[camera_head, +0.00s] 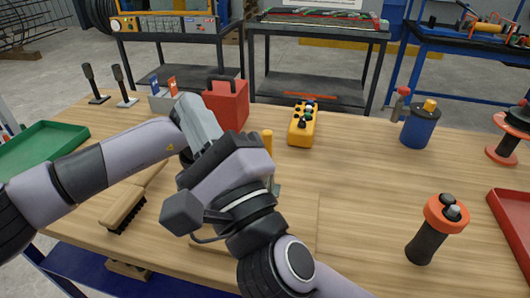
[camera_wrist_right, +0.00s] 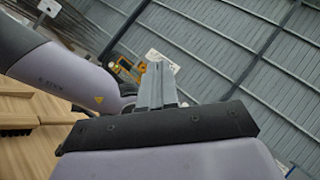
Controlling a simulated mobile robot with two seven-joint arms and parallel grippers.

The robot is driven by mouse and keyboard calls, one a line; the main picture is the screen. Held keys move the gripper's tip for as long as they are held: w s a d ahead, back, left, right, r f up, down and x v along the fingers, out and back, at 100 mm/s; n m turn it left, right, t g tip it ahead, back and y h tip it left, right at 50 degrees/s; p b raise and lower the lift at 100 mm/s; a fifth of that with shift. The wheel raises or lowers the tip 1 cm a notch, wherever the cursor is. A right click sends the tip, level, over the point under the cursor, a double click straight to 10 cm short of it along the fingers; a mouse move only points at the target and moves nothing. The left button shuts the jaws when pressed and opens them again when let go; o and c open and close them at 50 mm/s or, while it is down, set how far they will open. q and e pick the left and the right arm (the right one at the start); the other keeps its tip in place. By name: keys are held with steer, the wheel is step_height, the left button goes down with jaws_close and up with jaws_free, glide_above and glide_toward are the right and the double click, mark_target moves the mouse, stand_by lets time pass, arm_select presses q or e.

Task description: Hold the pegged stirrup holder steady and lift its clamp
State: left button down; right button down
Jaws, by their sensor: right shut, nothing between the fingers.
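My right arm reaches in from the bottom, and its gripper (camera_head: 188,108) points up and away above the table. Its pale fingers are shut with nothing between them; the right wrist view also shows them together (camera_wrist_right: 157,88). My left arm comes in from the left and passes behind the right gripper, which hides the left gripper. A yellow upright piece (camera_head: 268,141) and a small grey-green piece (camera_head: 275,187) show just right of my right wrist. They may belong to the stirrup holder. The rest of it and its clamp are hidden, and no contact with it can be seen.
On the wooden table (camera_head: 350,180) stand a red box (camera_head: 228,104), a yellow control box (camera_head: 302,125), a blue canister (camera_head: 420,125) and an orange-topped black tool (camera_head: 436,230). A brush (camera_head: 122,208) and a green tray (camera_head: 42,148) are at left. The right-centre is clear.

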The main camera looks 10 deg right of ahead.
steer(key=s+a+r+n+g+y, duration=0.8)
steer(key=s+r+n+g+y, duration=0.35)
steer(key=n+g+y, duration=0.3)
steer(key=s+a+f+n+g+h, duration=0.3)
steer(key=s+f+n+g+h, duration=0.3)
steer(key=n+g, duration=0.85)
steer(key=w+d+f+n+t+h, duration=0.4)
steer(key=w+d+f+n+h, duration=0.15)
steer(key=d+f+h, duration=0.5)
steer(key=w+d+f+t+h, duration=0.1)
steer(key=w+d+t+h, duration=0.4)
steer(key=w+d+t, duration=0.5)
steer(key=w+d, duration=0.3)
steer(key=d, duration=0.1)
steer(key=shift+w, duration=0.3)
